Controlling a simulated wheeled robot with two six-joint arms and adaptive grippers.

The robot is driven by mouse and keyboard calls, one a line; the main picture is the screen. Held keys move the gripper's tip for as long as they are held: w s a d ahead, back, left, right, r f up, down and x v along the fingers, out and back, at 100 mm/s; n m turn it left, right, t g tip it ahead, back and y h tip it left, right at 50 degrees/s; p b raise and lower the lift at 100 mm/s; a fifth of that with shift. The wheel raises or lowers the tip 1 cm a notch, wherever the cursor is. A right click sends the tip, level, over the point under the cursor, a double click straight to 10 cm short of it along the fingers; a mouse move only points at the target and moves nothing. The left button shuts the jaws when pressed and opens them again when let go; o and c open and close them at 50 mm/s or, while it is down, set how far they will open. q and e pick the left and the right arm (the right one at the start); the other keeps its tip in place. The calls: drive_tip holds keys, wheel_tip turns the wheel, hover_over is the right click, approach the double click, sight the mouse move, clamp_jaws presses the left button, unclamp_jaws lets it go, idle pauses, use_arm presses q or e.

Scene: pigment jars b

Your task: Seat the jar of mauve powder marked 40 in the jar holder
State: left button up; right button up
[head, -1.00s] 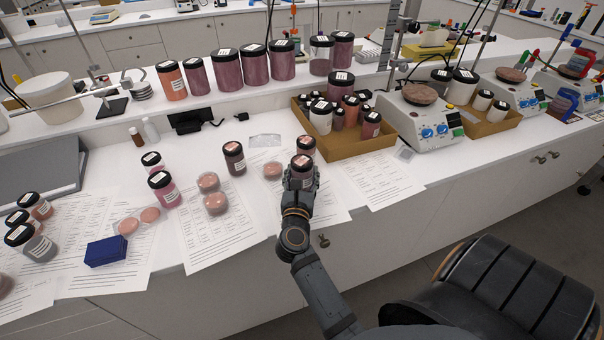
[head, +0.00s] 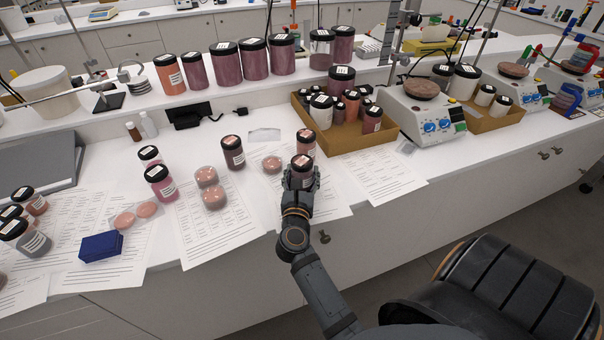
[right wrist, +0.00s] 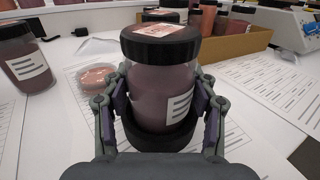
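A mauve-powder jar (right wrist: 160,85) with a black lid and striped label stands upright between the fingers of my right gripper (right wrist: 161,104). Its number is not readable. Both finger pads lie against its sides. In the head view the same jar (head: 302,165) and my right gripper (head: 301,180) are near the bench's front edge. A black ring (right wrist: 160,140), which looks like the jar holder, surrounds the jar's lower end in the wrist view. I cannot tell how deep the jar sits in it. My left gripper is not in view.
Another jar (head: 306,138) stands just behind the held one. A cardboard tray (head: 345,140) of jars is behind right, beside a hotplate (head: 428,118). A dark jar (head: 233,152) and pink domed pots (head: 214,197) stand left. Paper sheets cover the front bench.

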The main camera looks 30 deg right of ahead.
drive_tip(key=o, duration=0.4)
drive_tip(key=shift+c, duration=0.2)
